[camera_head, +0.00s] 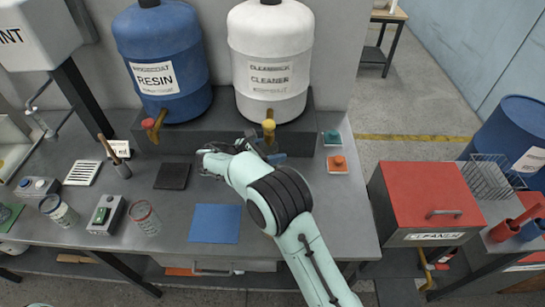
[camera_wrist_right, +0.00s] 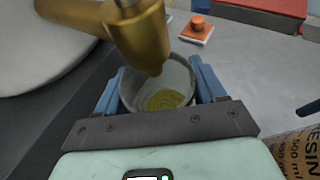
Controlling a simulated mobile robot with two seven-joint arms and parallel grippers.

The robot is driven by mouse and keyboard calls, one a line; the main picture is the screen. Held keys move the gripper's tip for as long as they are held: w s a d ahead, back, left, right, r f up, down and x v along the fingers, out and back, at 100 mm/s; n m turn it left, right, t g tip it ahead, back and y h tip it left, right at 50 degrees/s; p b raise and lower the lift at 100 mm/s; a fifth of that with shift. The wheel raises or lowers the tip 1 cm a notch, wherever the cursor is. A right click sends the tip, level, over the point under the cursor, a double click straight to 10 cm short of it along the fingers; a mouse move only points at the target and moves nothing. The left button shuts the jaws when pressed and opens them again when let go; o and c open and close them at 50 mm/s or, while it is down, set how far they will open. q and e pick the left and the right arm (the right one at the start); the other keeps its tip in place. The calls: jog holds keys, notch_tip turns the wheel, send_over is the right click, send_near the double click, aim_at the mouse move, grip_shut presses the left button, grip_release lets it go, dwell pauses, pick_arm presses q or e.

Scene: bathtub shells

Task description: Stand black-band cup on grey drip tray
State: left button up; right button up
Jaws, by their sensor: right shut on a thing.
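My right gripper (camera_wrist_right: 158,95) is shut on a clear cup (camera_wrist_right: 130,88), with a blue finger on each side. The cup is upright under a brass tap, and yellow liquid shows in its bottom. Its band is hidden, so I cannot tell its colour. In the head view the right gripper (camera_head: 262,149) is below the white drum's tap (camera_head: 268,128), and my arm hides most of the cup. A pale slotted tray (camera_head: 82,172), which looks like the drip tray, lies bare at the bench's left. My left gripper is not in view.
A dark square plate (camera_head: 172,176) and a blue mat (camera_head: 215,223) lie on the bench. Two other cups, one dark-rimmed (camera_head: 58,210) and one red-rimmed (camera_head: 145,218), flank a switch box (camera_head: 106,214). A brush holder (camera_head: 122,170) stands near the slotted tray.

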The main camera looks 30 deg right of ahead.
jog(key=shift+d+f, duration=0.15)
jog(key=shift+f, duration=0.75)
jog(key=shift+d+f, duration=0.15)
jog(key=shift+f, duration=0.7)
jog(key=shift+f, duration=0.2)
jog(key=o, duration=1.2)
jog(key=shift+r, duration=0.1)
